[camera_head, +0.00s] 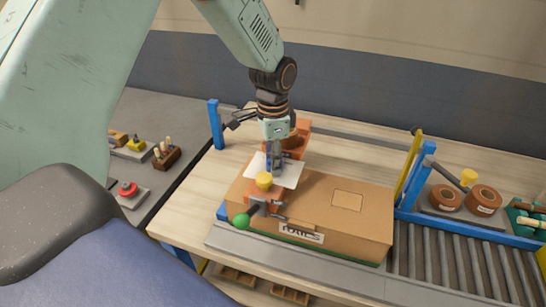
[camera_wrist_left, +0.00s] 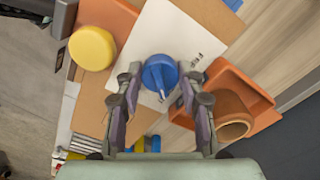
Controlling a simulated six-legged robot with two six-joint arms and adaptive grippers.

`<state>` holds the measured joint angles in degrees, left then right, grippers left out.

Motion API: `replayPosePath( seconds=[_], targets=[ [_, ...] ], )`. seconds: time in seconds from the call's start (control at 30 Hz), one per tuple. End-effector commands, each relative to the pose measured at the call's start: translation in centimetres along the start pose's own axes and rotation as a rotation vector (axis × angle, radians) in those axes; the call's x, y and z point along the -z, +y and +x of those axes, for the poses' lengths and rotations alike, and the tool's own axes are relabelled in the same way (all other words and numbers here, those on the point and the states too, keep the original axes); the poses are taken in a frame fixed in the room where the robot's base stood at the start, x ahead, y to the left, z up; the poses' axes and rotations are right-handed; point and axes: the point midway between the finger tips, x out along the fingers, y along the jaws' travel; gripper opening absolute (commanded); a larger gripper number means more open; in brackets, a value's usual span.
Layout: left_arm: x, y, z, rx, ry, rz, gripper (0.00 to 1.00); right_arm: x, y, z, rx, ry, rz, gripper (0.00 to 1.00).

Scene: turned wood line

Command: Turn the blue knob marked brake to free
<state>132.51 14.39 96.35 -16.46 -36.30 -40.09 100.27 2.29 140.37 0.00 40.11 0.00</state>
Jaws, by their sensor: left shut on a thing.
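The blue knob (camera_wrist_left: 160,74) sits on a white plate (camera_wrist_left: 150,35) in the left wrist view, with a pale pointer line toward the picture's bottom. In the head view my left gripper (camera_head: 275,165) points down over the white plate (camera_head: 287,178) and mostly hides the knob. My right gripper is not in view.
A yellow knob (camera_head: 264,180) on an orange block and a green ball-ended lever (camera_head: 241,221) stand close in front. An orange bin (camera_head: 298,140) is right behind my gripper. A cardboard box (camera_head: 345,215) and a roller conveyor (camera_head: 450,265) lie to the right.

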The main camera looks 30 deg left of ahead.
Motion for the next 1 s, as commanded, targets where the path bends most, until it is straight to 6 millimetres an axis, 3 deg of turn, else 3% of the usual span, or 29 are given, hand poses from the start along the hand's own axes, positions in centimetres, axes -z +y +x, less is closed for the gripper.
replayPosePath(
  seconds=[0.27, 0.6, 1.0],
  targets=[
    [-0.1, 0.2, -0.1, -0.004, -0.005, -0.155, 0.07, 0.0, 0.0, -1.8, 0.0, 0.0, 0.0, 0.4],
    [-0.1, 0.3, -0.1, -0.004, -0.007, -0.471, 0.07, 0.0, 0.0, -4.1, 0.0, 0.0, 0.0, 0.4],
    [0.0, 0.3, 0.1, -0.002, -0.005, -0.851, 0.07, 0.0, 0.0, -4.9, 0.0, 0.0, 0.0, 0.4]
  ],
)
